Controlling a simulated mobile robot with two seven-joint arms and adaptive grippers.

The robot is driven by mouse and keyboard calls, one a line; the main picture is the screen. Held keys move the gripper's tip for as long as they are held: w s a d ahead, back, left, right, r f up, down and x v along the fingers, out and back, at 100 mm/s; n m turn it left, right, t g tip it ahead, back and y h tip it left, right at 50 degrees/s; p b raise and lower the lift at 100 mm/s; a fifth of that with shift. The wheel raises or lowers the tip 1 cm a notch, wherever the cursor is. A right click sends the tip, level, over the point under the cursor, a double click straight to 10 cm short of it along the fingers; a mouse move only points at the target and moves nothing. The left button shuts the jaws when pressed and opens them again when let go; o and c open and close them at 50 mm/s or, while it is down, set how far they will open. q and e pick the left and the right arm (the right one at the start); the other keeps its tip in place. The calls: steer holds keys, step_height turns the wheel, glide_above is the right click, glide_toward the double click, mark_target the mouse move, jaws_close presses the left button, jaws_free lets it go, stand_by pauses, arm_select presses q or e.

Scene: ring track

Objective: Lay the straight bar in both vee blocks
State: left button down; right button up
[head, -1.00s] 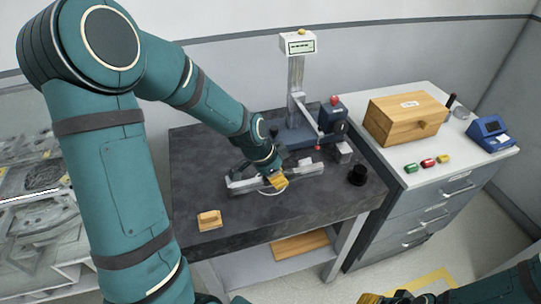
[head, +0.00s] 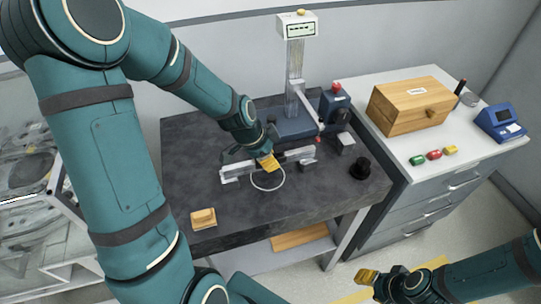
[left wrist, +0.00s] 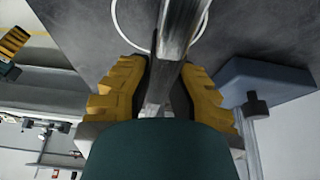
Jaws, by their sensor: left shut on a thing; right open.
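A straight grey metal bar (head: 293,156) runs left to right above the dark table in the head view. My left gripper (head: 268,163) is shut on it near its middle. The left wrist view shows the bar (left wrist: 181,40) between the yellow fingers (left wrist: 163,92). Light, block-like shapes at the bar's left end (head: 231,177) and near its right end (head: 307,162) may be the vee blocks. I cannot tell whether the bar rests in either. My right gripper (head: 367,277) is open and apart, at the lower right of the head view.
A white ring (head: 268,188) lies on the table (head: 250,215) below the bar. A measuring stand (head: 296,75) is behind. A white-topped cabinet (head: 390,155) is right. The front middle of the table is clear.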

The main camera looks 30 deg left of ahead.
arm_select(q)
steer(key=shift+d+r, duration=0.1)
steer(key=shift+r, duration=0.05)
steer(key=shift+s, duration=0.15)
steer(key=shift+a, duration=0.2)
steer(key=shift+d+f+b, duration=0.1)
steer(key=shift+f+b, duration=0.3)
steer(key=c, duration=1)
jaws_free()
steer(key=shift+c, duration=0.2)
steer(key=shift+r+p, duration=0.65)
steer(key=shift+r, duration=0.05)
steer(key=p+v, duration=0.1)
steer(key=v, duration=1)
steer(key=shift+s+r+p, duration=0.15)
steer(key=shift+p, duration=0.2)
